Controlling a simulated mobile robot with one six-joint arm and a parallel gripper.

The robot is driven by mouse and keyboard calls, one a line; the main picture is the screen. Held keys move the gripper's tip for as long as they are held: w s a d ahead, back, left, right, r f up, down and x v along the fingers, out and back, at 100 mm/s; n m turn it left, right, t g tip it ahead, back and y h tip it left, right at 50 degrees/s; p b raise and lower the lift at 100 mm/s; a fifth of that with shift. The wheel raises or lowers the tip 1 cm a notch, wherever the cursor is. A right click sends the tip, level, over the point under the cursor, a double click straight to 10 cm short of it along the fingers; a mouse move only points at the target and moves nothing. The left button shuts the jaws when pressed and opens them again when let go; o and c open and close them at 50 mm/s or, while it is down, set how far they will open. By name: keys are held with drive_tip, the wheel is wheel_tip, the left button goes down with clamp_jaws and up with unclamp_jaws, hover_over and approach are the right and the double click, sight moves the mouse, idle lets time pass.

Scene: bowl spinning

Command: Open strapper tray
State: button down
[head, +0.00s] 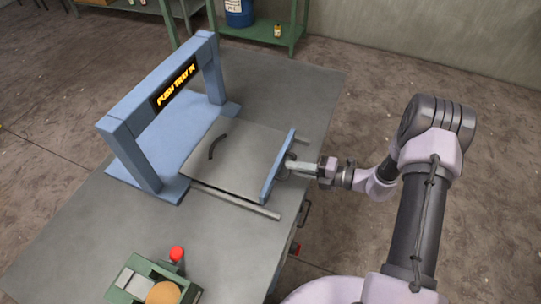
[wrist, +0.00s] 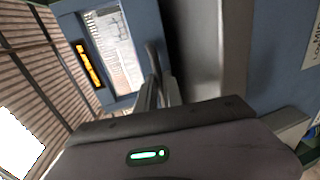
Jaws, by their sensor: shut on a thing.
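The strapper (head: 152,110) is a blue arch on a base plate on the table, with an orange-lit display (head: 176,86) that seems to read "PUSH TRAY IN". Its tray (head: 235,158), a grey plate with a dark curved mark and a blue front panel (head: 277,168), stands pulled out from the arch along rails. My gripper (head: 290,164) is at the outer face of the front panel, shut on the tray's dark handle. In the wrist view the fingers (wrist: 158,92) close around the handle (wrist: 152,56); the exact contact is partly hidden.
The grey table (head: 100,225) carries a green box with a red button (head: 177,254) and a tan round top near the front. A green shelf (head: 270,32) with a blue container stands behind.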

drive_tip(key=f+v, duration=0.1)
drive_tip(key=v, duration=0.6)
drive_tip(key=shift+s+d+f, duration=0.15)
drive_tip(key=shift+d+f, duration=0.05)
drive_tip(key=shift+d, duration=0.05)
drive_tip(key=c, duration=1.5)
unclamp_jaws()
drive_tip(key=p+v, duration=0.3)
drive_tip(key=v, duration=1.4)
drive_tip(key=shift+d+p, duration=0.2)
drive_tip(key=shift+p, duration=0.1)
drive_tip(key=shift+s+r, duration=0.1)
